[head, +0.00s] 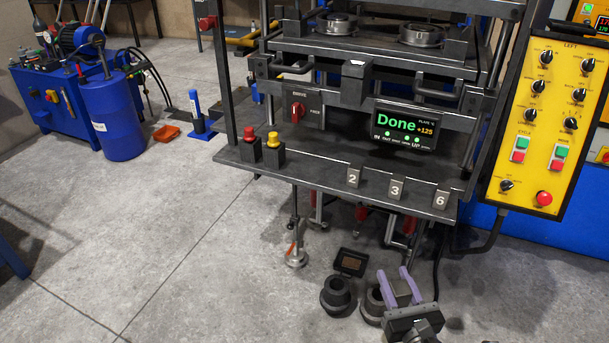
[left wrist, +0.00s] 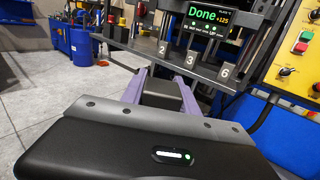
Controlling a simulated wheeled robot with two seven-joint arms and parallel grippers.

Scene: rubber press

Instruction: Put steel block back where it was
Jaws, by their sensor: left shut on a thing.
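My left gripper (head: 394,275) is at the bottom right of the head view, below and in front of the press shelf. Its purple fingers are shut on a grey steel block (head: 402,292), which sits between them. The fingers also show in the left wrist view (left wrist: 161,77), with the steel block (left wrist: 160,95) between them. The press (head: 310,148) stands ahead, its front shelf carrying tags 2, 3 and 6. Its display (head: 405,124) reads "Done" and +125. My right gripper is in neither view.
Dark round parts (head: 338,296) and a small dark tray (head: 350,262) lie low beside my left gripper. A yellow control panel (head: 547,118) stands at the right. Red and yellow buttons (head: 274,150) stand on the shelf's left.

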